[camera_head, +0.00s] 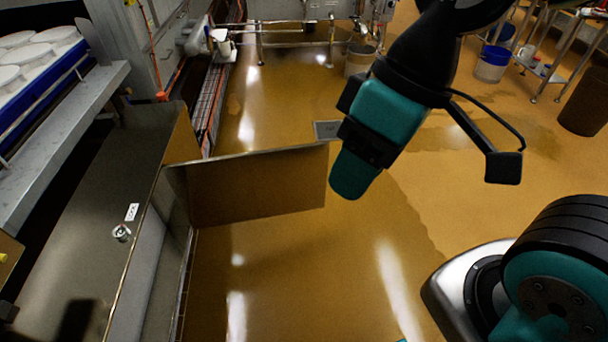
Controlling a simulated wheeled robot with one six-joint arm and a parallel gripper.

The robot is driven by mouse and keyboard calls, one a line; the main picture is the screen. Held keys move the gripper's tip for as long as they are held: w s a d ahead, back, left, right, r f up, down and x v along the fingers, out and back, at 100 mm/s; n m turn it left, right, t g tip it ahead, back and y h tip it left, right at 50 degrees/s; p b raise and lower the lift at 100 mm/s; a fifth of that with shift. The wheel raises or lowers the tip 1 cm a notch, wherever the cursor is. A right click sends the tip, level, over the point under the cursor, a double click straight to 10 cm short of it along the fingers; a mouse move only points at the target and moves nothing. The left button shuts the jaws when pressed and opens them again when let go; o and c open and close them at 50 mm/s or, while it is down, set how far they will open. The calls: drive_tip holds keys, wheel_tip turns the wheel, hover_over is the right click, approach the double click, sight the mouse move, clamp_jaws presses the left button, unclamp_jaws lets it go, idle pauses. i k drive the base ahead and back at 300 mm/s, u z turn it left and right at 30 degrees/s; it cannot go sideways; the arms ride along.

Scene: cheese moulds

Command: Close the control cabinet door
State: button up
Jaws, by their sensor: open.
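The control cabinet (75,225) is a low grey metal box at the left, seen from above. Its door (258,190) stands open, sticking out from the cabinet's front to the right over the floor. The door's far upper corner ends just left of my gripper. My gripper (352,172) is teal and black, points down, and shows just right of the door's free edge. No object shows in it. Its fingers overlap one another in this view, and I cannot tell whether it touches the door.
Wet tan floor (300,270) lies open in front of the cabinet. A shelf (55,150) with white moulds stands at the left. Pipes and a bucket (358,62) are at the back. A blue-and-white bucket (491,65) and a brown bin (584,105) stand at the right.

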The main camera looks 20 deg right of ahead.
sight(255, 185)
drive_tip(key=z, duration=1.1)
drive_tip(key=i, duration=5.1)
drive_tip(key=u, duration=4.65)
